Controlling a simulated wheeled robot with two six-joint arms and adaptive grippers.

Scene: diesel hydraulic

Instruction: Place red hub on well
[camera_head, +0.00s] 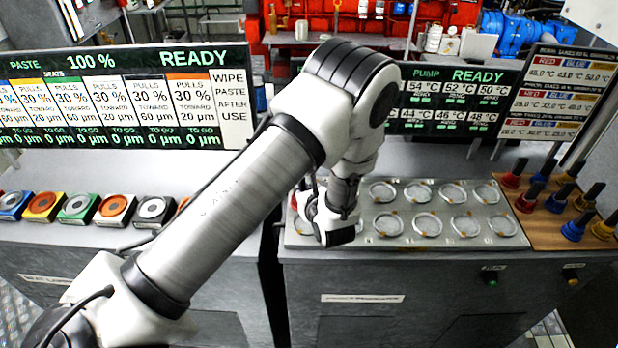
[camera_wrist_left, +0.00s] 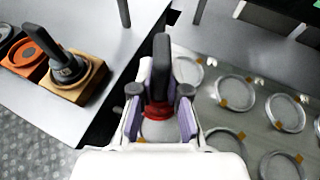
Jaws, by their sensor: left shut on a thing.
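The red hub (camera_wrist_left: 156,111) has a tall black handle and shows in the left wrist view between the fingers of my left gripper (camera_wrist_left: 158,105). The gripper is shut on it. A pale ring-shaped well (camera_wrist_left: 160,131) shows just below the hub; whether they touch I cannot tell. In the head view my left gripper (camera_head: 335,228) is over the left end of the metal well plate (camera_head: 375,237) and hides part of it, and the held hub is mostly hidden. Several other wells, such as one at the plate's middle (camera_head: 427,224), are empty. My right gripper is not in view.
A wooden board (camera_head: 540,238) at the right carries several red, blue and yellow hubs with black handles. A row of coloured blocks with discs (camera_head: 75,208) stands on the left bench. Screens (camera_head: 120,95) stand behind. A dark gap separates the two benches.

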